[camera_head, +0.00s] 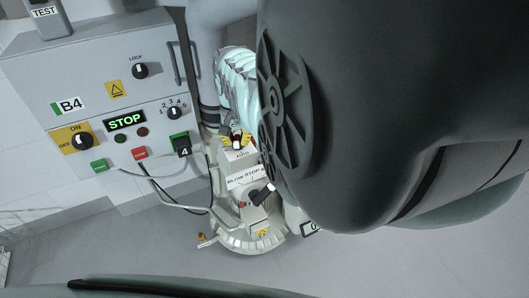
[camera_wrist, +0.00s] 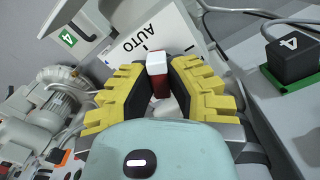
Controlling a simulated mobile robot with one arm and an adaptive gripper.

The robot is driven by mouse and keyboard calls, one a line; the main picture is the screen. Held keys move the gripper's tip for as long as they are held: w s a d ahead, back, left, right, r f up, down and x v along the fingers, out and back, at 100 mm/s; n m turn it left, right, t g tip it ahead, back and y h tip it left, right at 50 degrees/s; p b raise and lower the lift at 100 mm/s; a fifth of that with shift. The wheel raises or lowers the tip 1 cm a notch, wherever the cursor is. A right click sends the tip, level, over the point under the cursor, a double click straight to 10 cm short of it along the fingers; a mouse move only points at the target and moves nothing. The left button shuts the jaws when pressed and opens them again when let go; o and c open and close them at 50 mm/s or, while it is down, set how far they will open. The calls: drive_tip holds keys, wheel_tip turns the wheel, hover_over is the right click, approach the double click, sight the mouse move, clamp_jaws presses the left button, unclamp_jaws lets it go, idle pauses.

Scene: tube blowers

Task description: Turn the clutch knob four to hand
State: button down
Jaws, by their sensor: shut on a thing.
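The clutch knob (camera_wrist: 157,66) has a white end and a dark red body, and sits on a white plate lettered AUTO (camera_wrist: 136,42). Its white end faces up in the wrist view, near a dark tick by AUTO. My gripper (camera_wrist: 158,80), with black and yellow ribbed fingers, is shut on the knob from both sides. No HAND lettering is visible. In the head view my gripper (camera_head: 236,143) is small at the top of the blower (camera_head: 247,235), above its AUTO label; my arm hides much there.
Control cabinet B4 (camera_head: 68,88) stands at left, with a lit STOP display (camera_head: 125,121), knobs and a black block marked 4 (camera_head: 182,144). That block also shows in the wrist view (camera_wrist: 290,55). Cables run from the cabinet toward the blower. Grey floor (camera_head: 150,250) is clear in front.

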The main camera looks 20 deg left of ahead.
sight(236, 137)
drive_tip(key=m, duration=0.6)
drive_tip(key=shift+m, duration=0.3)
drive_tip(key=m, duration=0.3)
drive_tip(key=m+b, duration=0.1)
drive_tip(key=m, duration=0.2)
drive_tip(key=shift+a+f, duration=0.1)
drive_tip(key=shift+a, duration=0.1)
drive_tip(key=c, duration=0.9)
unclamp_jaws()
drive_tip(key=shift+c, duration=0.2)
drive_tip(key=shift+w+r, duration=0.2)
drive_tip(key=shift+r, duration=3.65)
